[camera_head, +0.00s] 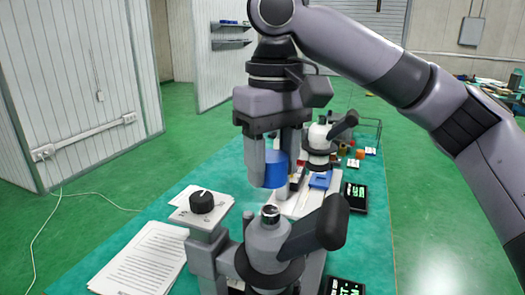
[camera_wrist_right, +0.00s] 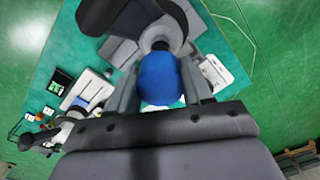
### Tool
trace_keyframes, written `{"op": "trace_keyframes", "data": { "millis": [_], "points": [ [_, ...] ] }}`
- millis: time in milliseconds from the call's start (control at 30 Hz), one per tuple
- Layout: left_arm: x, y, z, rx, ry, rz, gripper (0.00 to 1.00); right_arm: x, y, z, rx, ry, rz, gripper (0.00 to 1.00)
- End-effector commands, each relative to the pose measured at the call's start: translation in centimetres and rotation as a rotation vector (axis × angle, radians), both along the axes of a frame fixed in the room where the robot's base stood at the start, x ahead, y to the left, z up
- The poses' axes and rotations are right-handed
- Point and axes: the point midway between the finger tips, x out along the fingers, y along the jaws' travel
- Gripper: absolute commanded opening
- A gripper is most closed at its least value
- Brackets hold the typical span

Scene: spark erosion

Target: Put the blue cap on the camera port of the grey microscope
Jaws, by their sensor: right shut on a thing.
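My right gripper (camera_head: 275,178) comes in from the right and points down, shut on the blue cap (camera_head: 275,168). In the right wrist view the cap (camera_wrist_right: 160,80) sits between the two fingers. The grey microscope (camera_head: 270,245) stands at the front of the bench. Its camera port (camera_head: 270,214) is a short upright tube with a dark top and nothing on it. The cap is held above and a little beyond the port, apart from it in the head view. My left gripper is not in view.
A white microscope (camera_head: 318,142) stands farther back on the green mat. A grey stand with a black knob (camera_head: 201,202) is left of the grey microscope, near printed sheets (camera_head: 140,262). Dark display boxes (camera_head: 355,197) line the right side. A small blue item (camera_head: 320,180) lies behind.

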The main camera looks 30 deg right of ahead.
Motion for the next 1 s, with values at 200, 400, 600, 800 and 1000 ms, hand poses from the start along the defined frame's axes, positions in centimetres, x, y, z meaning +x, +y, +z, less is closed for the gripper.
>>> {"op": "trace_keyframes", "data": {
  "millis": [200, 400, 600, 800, 1000],
  "points": [
    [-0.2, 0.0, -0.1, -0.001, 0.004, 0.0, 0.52, 0.0, -0.1, -1.4, -0.001, 0.002, -0.001, 0.21],
    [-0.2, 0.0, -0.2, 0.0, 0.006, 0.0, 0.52, 0.0, -0.1, -3.2, 0.0, 0.002, -0.002, 0.21],
    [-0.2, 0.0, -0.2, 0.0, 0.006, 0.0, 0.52, 0.0, 0.0, -4.3, 0.0, 0.001, 0.0, 0.21],
    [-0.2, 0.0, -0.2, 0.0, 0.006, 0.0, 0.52, 0.0, 0.0, -4.6, 0.0, 0.0, 0.0, 0.21],
    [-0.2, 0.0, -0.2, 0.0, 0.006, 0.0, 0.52, 0.0, 0.0, -4.6, 0.0, 0.0, 0.0, 0.21]
  ]
}}
